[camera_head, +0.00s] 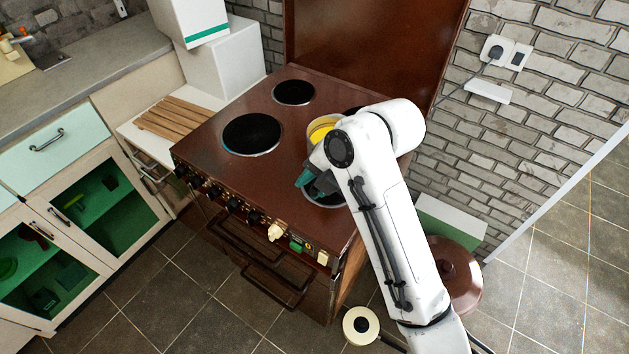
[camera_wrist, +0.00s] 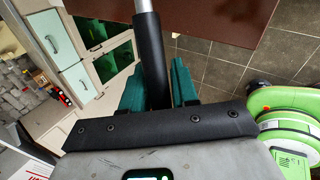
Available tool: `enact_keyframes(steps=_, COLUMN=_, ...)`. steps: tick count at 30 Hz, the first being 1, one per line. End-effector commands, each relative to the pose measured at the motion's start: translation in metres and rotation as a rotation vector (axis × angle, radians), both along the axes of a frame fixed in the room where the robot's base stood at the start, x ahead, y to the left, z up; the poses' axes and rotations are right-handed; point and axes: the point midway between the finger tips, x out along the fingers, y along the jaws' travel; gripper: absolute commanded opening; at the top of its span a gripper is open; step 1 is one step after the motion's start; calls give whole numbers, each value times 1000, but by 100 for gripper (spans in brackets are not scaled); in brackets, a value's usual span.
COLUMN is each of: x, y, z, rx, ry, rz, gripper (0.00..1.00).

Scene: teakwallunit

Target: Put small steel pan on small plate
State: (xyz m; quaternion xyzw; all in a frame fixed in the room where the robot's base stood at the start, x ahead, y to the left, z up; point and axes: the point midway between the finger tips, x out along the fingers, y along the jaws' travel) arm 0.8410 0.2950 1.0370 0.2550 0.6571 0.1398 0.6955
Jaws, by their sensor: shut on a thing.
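My gripper (camera_head: 312,178) is over the front right of the brown stove, with its teal fingers partly hidden by my arm. In the wrist view, the fingers are closed around a black handle with a steel shaft (camera_wrist: 151,55), which I take to be the small steel pan's. The pan's bowl is outside the wrist view. A round yellow thing with a pale rim (camera_head: 322,128) shows just behind my gripper in the head view, partly covered by my arm. I cannot tell whether it is the small plate or part of the pan.
The stove top (camera_head: 215,118) has black burners, with bare room at the left (camera_head: 251,134) and back (camera_head: 293,92). Wooden slats (camera_head: 178,118) lie left of it. A brown round lid-like thing (camera_head: 458,275) is on the right, below a brick wall.

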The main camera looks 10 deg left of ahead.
Motion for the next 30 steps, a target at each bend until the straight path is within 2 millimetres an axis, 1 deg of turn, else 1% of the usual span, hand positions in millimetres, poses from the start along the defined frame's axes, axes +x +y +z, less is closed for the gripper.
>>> enact_keyframes(steps=4, x=1, y=0, z=2, rx=2, ry=-9, rz=-1, gripper=0)
enact_keyframes(steps=11, x=1, y=0, z=-9, rx=3, ry=-8, rz=-1, gripper=0)
enact_keyframes(steps=30, x=1, y=0, z=-68, rx=2, ry=-8, rz=-1, gripper=0)
